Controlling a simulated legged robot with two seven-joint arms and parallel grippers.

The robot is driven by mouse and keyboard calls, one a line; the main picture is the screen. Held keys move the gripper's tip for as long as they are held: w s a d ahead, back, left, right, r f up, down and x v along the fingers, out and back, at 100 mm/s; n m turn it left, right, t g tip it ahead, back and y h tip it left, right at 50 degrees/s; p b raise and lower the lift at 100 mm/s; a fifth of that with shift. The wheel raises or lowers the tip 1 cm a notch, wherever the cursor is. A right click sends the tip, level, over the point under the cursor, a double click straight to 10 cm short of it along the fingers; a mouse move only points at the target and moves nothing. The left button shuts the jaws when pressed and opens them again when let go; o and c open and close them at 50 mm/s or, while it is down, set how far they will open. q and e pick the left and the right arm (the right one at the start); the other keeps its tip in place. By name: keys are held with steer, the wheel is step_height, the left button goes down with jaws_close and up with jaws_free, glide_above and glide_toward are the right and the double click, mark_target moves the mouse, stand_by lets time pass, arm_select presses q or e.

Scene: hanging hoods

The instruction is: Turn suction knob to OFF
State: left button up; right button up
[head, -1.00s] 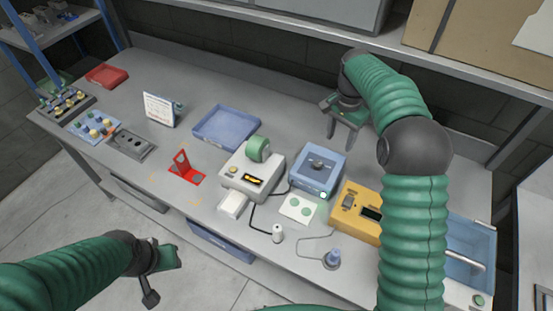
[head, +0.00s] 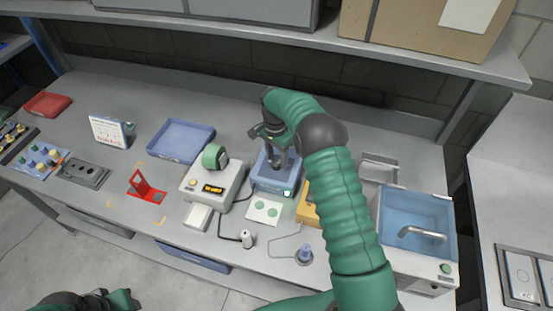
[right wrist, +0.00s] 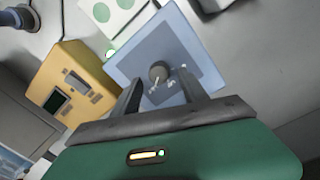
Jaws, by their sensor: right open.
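The suction unit is a squat blue box (head: 262,178) on the bench, with a small green light at its front corner. Its dark round knob (right wrist: 160,72) shows on the top face in the right wrist view, with small white marks beside it. In the head view the knob is hidden by my right gripper. My right gripper (head: 280,163) is over the blue box, pointing down, open. In the right wrist view its two fingers (right wrist: 160,84) stand apart, on either side of the knob; contact cannot be told. My left gripper (head: 118,301) is low at the bottom left edge, mostly cut off.
A white device with a green roll (head: 213,156) stands left of the blue box. A yellow device (head: 307,208) is close on the right, partly behind my arm. A blue sink (head: 418,222) is further right. A shelf (head: 420,60) overhangs the back.

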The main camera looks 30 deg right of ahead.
steer(key=shift+s+a+f, duration=0.1)
steer(key=shift+f, duration=0.75)
steer(key=shift+a, duration=0.25)
arm_select(q)
steer(key=shift+s+a+r, duration=0.1)
steer(key=shift+a+r, duration=0.05)
steer(key=shift+a, duration=0.1)
arm_select(e)
steer(key=shift+d, duration=0.15)
jaws_close()
steer(key=shift+n, duration=0.3)
steer(key=n, duration=0.5)
steer(key=shift+r, duration=0.1)
steer(key=n, duration=0.6)
steer(key=shift+n+t+h, duration=0.3)
steer(key=n, duration=0.6)
steer(key=shift+r, duration=0.1)
arm_select(q)
steer(key=shift+r+p, duration=0.25)
steer(key=shift+p, duration=0.1)
arm_select(e)
steer(key=n, duration=0.5)
steer(key=shift+d+n+t, duration=0.1)
steer(key=shift+n+t, duration=0.2)
steer(key=shift+n, duration=0.1)
